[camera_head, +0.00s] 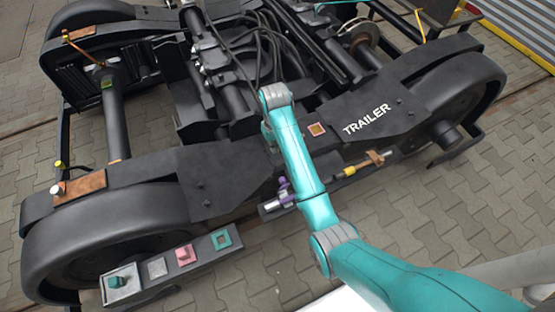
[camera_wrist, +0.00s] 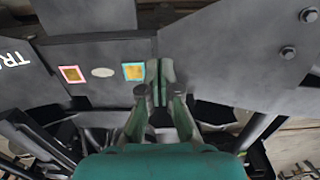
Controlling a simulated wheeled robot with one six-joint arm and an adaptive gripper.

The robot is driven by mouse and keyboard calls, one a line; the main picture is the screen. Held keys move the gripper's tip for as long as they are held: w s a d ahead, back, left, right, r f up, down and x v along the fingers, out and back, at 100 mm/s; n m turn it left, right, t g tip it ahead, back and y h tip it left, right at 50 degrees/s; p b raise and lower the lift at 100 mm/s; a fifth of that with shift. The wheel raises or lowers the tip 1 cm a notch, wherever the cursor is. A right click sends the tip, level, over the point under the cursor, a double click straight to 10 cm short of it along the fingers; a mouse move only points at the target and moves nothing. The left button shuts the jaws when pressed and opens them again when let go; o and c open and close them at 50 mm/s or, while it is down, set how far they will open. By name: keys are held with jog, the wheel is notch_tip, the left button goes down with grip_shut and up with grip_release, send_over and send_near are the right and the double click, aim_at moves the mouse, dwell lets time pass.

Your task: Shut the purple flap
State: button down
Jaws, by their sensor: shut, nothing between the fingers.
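A small purple part (camera_head: 283,188) shows in the head view, beside a silver cylinder on a low dark bracket at the near side of the bogie. It is small and partly beside my arm, so I cannot tell whether it is the flap or how far it stands open. No purple shows in the wrist view. My gripper (camera_wrist: 160,76) is shut and empty in the wrist view, its fingertips over the dark frame just right of a teal-edged square (camera_wrist: 133,71). In the head view my arm hides the gripper.
The dark bogie frame (camera_head: 365,122) marked TRAILER lies under my arm. A pink-edged square (camera_wrist: 72,74) is left of the fingers. Bolts (camera_wrist: 288,52) stand out at right. A rail (camera_head: 170,268) with several coloured blocks is at the lower left. Cables (camera_head: 255,50) run behind.

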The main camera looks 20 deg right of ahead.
aim_at(282, 184)
jog(key=s+f, duration=0.4)
jog(key=f, duration=0.6)
jog(key=shift+f, duration=0.2)
dwell(0.4)
